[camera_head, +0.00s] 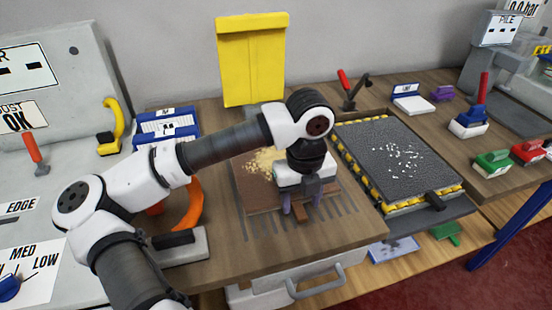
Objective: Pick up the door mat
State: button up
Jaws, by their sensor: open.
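A flat brown piece (256,196) lies on the wooden worktop, with tan crumbs (262,161) at its back left. It looks like the door mat, though my arm hides much of it. My gripper (302,204) points down over its right front part. Its two purple fingers are apart, one on each side of a small brown strip or tab (301,214). I cannot tell whether the fingers touch it. Nothing is visibly lifted.
A dark grey panel (375,150) with yellow-black edges and white bits stands right of the gripper. A yellow board (250,60) stands behind. An orange curved part (190,212) is at left. Dark slots mark the worktop's front. Blue, green and red tools (492,162) are far right.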

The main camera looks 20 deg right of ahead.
aim_at(302, 216)
jog(key=shift+d+f+p, duration=0.15)
jog(key=shift+f+p, duration=0.15)
jog(key=shift+f, duration=0.85)
jog(key=shift+d+f+p, duration=0.15)
jog(key=shift+f+p, duration=0.15)
jog(key=shift+f, duration=0.85)
grip_shut()
